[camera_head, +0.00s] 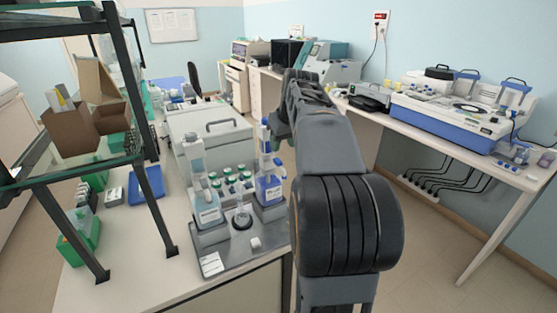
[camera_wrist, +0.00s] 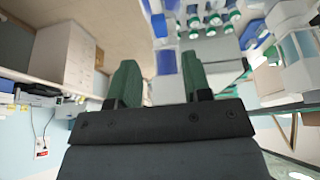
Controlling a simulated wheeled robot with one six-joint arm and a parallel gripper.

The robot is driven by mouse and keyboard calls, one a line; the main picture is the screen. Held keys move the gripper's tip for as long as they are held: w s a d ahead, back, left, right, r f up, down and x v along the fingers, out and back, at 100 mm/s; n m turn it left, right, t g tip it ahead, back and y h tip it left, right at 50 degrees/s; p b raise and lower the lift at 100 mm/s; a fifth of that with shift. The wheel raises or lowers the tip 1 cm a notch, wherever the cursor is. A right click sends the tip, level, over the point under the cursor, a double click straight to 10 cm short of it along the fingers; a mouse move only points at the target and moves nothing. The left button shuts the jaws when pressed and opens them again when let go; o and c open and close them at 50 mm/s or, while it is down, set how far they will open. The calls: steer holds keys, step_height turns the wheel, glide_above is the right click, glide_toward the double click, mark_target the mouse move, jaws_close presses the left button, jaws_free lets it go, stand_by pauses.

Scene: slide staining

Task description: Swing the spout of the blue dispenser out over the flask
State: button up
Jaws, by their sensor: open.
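The blue dispenser (camera_head: 269,188) stands upright on the right of a grey tray (camera_head: 233,255) in the head view. It has a labelled blue bottle and a tall pump head. The small clear flask (camera_head: 242,217) stands on the tray to its left. My gripper (camera_wrist: 160,82) shows two green fingers held apart in the wrist view. A blue and white piece (camera_wrist: 165,62), seemingly part of the blue dispenser, shows in the gap between them; I cannot tell whether they touch it. In the head view my arm hides the fingertips, and the spout's direction is unclear.
A second, paler dispenser (camera_head: 207,208) stands at the tray's left. Several green-capped bottles (camera_head: 231,182) stand behind the flask. A grey box (camera_head: 210,135) is farther back. A shelf with a dark frame (camera_head: 150,190) stands at the left.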

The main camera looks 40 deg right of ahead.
mark_target(278, 160)
steer(key=x, duration=0.8)
jaws_close()
stand_by(0.4)
